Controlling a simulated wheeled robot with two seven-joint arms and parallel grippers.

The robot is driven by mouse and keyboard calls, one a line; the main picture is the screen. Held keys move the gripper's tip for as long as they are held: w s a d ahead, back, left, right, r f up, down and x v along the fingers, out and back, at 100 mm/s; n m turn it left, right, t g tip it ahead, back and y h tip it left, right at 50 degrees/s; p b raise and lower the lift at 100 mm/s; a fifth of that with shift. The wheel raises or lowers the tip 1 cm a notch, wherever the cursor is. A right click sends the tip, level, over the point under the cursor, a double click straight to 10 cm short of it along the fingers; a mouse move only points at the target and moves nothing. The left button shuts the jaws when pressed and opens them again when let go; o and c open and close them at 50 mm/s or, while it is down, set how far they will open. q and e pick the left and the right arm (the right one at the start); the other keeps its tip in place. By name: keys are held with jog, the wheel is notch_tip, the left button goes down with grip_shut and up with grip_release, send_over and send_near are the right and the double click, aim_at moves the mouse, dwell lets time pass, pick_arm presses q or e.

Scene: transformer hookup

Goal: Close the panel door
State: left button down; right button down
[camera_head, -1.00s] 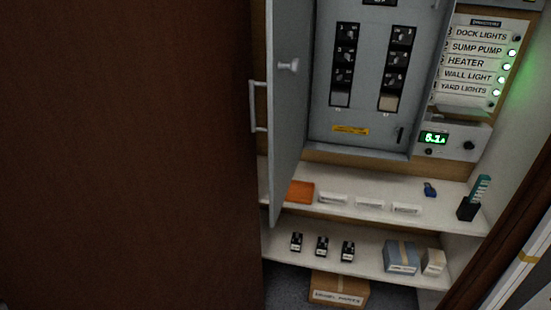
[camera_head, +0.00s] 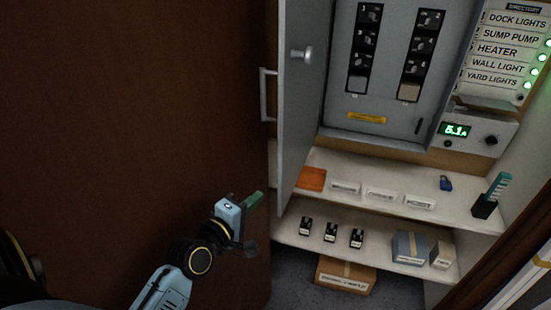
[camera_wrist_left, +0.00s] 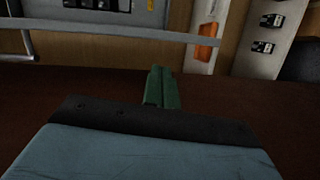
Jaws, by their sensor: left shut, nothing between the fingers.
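The grey panel door (camera_head: 300,120) stands swung open on the left side of the grey breaker panel (camera_head: 385,115). It has a round knob (camera_head: 302,55) on its face, and a pale bar handle (camera_head: 264,95) shows at its left. My left gripper (camera_head: 254,200) is in front of the brown wooden surface, below and left of the door's lower end, apart from it. Its green fingers (camera_wrist_left: 162,88) are together and empty in the left wrist view. There the door's edge (camera_wrist_left: 120,32) crosses above the fingertips. My right gripper is not in view.
Shelves (camera_head: 385,185) below the panel hold an orange item (camera_head: 312,178), white labelled blocks, black breakers (camera_head: 331,232) and boxes (camera_head: 409,247). A cardboard box (camera_head: 345,274) is on the floor. The brown wooden surface (camera_head: 120,120) fills the left; a meter (camera_head: 470,132) is at right.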

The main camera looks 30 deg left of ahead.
pick_arm(q)
notch_tip(320, 180, up, 6)
jog(key=n+t, duration=0.1)
jog(key=w, duration=0.9)
jog(key=shift+w+f, duration=0.2)
jog(key=shift+w, duration=0.05)
jog(key=shift+d+p, duration=0.15)
jog(key=shift+p, duration=0.15)
